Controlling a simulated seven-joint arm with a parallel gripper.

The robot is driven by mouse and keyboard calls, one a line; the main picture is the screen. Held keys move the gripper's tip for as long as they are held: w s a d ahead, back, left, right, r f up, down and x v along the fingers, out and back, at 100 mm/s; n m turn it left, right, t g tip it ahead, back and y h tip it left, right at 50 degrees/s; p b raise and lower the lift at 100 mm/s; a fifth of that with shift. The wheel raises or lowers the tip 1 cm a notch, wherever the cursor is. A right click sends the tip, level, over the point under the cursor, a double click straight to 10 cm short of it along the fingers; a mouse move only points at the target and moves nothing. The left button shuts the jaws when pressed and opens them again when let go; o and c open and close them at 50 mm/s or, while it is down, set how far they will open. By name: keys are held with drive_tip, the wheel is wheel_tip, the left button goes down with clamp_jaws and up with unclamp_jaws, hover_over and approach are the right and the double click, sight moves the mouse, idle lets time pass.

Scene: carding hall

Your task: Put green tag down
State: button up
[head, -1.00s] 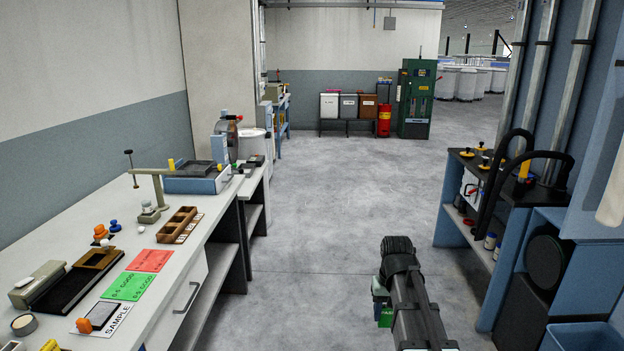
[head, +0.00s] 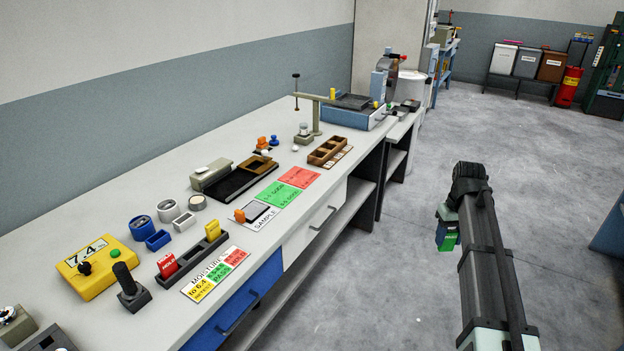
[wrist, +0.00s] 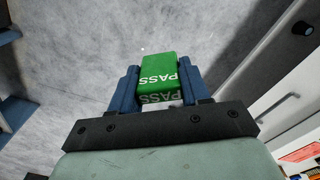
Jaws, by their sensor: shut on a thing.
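A green tag (wrist: 158,78) with the word PASS in white is between the two blue fingers of my gripper (wrist: 160,92) in the wrist view. My gripper is shut on it. In the head view the green tag (head: 447,237) hangs below my gripper (head: 447,222), over the floor to the right of the bench. A dark tag rack (head: 194,255) on the bench holds a red tag (head: 167,266) and a yellow tag (head: 213,231), with a gap between them. A moisture card (head: 216,273) with yellow, green and red fields lies in front of the rack.
The long grey bench (head: 130,217) carries a yellow meter (head: 98,266), a black lever (head: 130,286), a sample card (head: 256,214), green and red cards (head: 300,177), and a wooden tray (head: 328,150). Open floor lies right of the bench.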

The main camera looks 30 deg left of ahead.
drive_tip(key=w+a+r+n, duration=0.1)
drive_tip(key=a+n, duration=0.2)
drive_tip(key=a, duration=0.8)
drive_tip(key=w+a+r+n, duration=0.1)
drive_tip(key=a+n, duration=0.1)
drive_tip(key=a, duration=0.9)
drive_tip(key=shift+w+a+r+n, duration=0.15)
drive_tip(key=shift+a+r+n, duration=0.25)
drive_tip(key=s+a+r+n, duration=0.1)
drive_tip(key=a, duration=0.6)
drive_tip(key=s+a+n, duration=0.2)
drive_tip(key=a, duration=0.5)
drive_tip(key=s+a+r+n, duration=0.1)
drive_tip(key=a+n, duration=0.1)
drive_tip(key=a, duration=0.5)
drive_tip(key=shift+s+a+r, duration=0.2)
drive_tip(key=shift+r, duration=0.1)
drive_tip(key=s+a+r+n, duration=0.1)
drive_tip(key=s+a+n, duration=0.2)
drive_tip(key=s+a, duration=0.4)
drive_tip(key=s+a+r+n, duration=0.1)
drive_tip(key=s+a+n, duration=0.2)
drive_tip(key=s+a, duration=0.5)
drive_tip(key=s+a+r+n, duration=0.2)
drive_tip(key=s+a, duration=0.6)
drive_tip(key=a, duration=1.3)
drive_tip(key=shift+n, duration=0.7)
drive_tip(key=shift+f, duration=4.55)
drive_tip(key=shift+f, duration=0.15)
